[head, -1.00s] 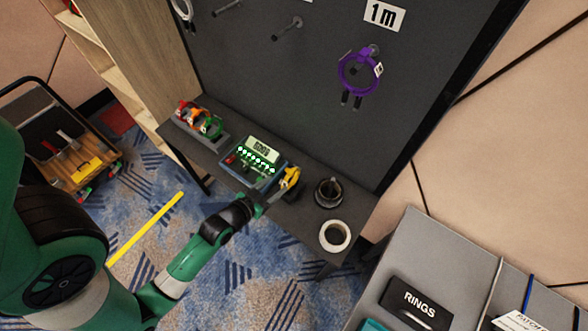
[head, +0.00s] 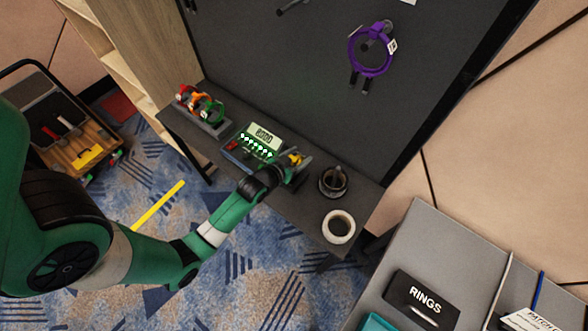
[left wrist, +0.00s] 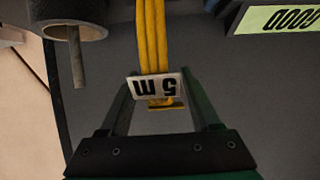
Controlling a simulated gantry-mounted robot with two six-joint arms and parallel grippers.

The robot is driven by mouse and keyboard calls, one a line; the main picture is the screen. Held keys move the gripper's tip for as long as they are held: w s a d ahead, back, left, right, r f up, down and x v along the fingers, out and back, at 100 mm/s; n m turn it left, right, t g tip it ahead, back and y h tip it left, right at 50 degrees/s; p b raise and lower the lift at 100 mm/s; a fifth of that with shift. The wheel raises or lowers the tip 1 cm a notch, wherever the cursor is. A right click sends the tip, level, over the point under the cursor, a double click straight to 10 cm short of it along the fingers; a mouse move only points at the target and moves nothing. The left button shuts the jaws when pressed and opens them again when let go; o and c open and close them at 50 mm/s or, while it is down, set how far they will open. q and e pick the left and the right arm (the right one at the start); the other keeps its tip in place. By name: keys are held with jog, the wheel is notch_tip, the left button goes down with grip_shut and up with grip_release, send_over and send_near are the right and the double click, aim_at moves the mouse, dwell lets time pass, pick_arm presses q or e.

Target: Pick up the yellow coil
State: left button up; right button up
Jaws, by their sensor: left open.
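The yellow coil (head: 294,159) shows as a small patch on the dark shelf in the head view, mostly hidden by my left gripper (head: 297,171). In the left wrist view, the yellow coil (left wrist: 152,35) hangs down from the top as a bundle of strands, with a white "5 m" tag (left wrist: 155,87) across its lower end. My left gripper (left wrist: 160,95) is open there, with one finger on each side of the tag and coil end. I cannot tell whether either finger touches it. My right gripper is not in view.
A tester with a lit display (head: 264,135) stands just left of the coil. A dark cup-like holder (head: 334,182) and white tape roll (head: 338,227) stand to the right. Red, orange and green coils (head: 203,104) are at the shelf's left end. A purple coil (head: 371,50) hangs above.

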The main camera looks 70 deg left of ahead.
pick_arm(q)
grip_shut()
dwell(0.3)
